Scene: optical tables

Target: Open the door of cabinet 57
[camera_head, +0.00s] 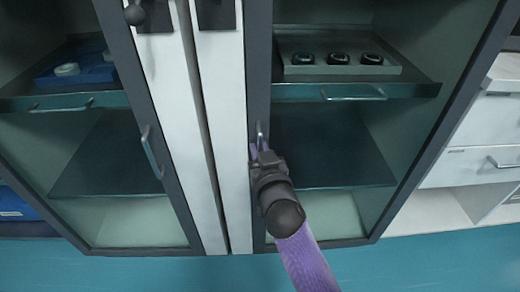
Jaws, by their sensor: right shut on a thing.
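Two dark-framed cabinets with see-through fronts stand side by side. No number 57 can be read on either. The right cabinet's door (256,70) has a small upright metal handle (261,132) on its left frame bar. My right gripper (261,153), on a purple arm from below, is shut on this handle and hides its lower part. The right door looks closed against its frame. The left cabinet's door (178,190) has its own handle (151,152) on its right frame bar. My left gripper is not in view.
A shelf (425,88) with a grey tray (297,71) of round dark items is in the right cabinet. The left cabinet holds a blue tray (96,74). White panels (224,125) stand between the cabinets. White drawers (470,168) are at right. Teal floor (150,274) in front is clear.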

